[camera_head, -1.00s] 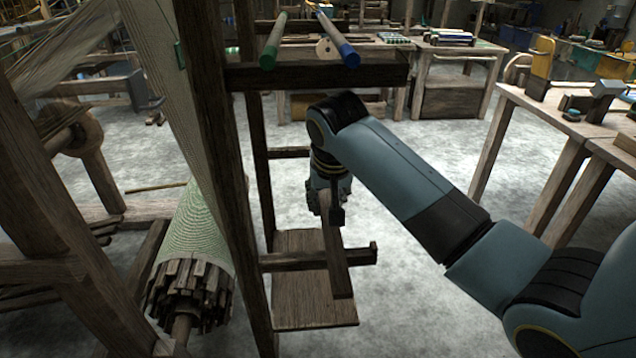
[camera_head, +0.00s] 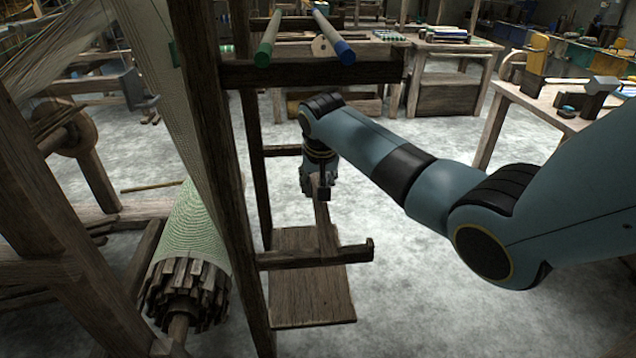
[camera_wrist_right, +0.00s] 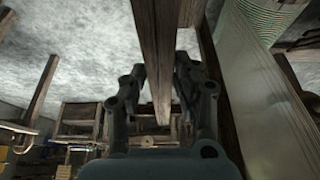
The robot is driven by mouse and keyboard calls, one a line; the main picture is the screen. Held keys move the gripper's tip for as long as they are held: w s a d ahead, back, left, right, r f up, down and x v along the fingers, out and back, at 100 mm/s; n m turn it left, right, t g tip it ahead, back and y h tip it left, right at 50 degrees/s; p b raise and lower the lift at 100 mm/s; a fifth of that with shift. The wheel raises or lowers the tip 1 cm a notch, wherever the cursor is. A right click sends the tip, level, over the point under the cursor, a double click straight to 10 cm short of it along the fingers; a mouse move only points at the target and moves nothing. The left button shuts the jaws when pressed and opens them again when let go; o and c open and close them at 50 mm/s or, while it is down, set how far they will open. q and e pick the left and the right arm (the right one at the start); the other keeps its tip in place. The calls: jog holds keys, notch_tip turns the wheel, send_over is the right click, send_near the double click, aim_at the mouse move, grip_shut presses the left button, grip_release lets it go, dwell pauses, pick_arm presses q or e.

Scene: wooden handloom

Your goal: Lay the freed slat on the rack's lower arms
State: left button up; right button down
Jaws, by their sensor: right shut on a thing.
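The freed slat (camera_head: 324,222) is a narrow dark wooden strip. My right gripper (camera_head: 320,190) is shut on it, and in the right wrist view the slat (camera_wrist_right: 157,40) runs between the two fingers. The rack's near lower arm (camera_head: 315,256) has a raised tip at its right end, and the far lower arm (camera_head: 286,151) is shorter in view. The slat's near end shows at the near arm; I cannot tell whether it touches it. My gripper hides the slat's far end in the head view. My left gripper is not in view.
The upper arm (camera_head: 312,73) carries a green-ended rod (camera_head: 267,48) and a blue-ended rod (camera_head: 332,36) above my wrist. A wooden board (camera_head: 310,295) lies below the near lower arm. The loom post and cloth roll (camera_head: 190,235) stand left. Open floor lies right.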

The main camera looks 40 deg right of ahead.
jog(key=c, duration=1)
grip_release()
jog(key=shift+f, duration=0.1)
jog(key=v, duration=0.3)
jog(key=shift+w+p, duration=0.1)
jog(key=shift+p, duration=0.2)
send_near(325, 224)
jog(key=x, duration=0.5)
jog(key=shift+w+f, duration=0.1)
jog(key=shift+f, duration=0.05)
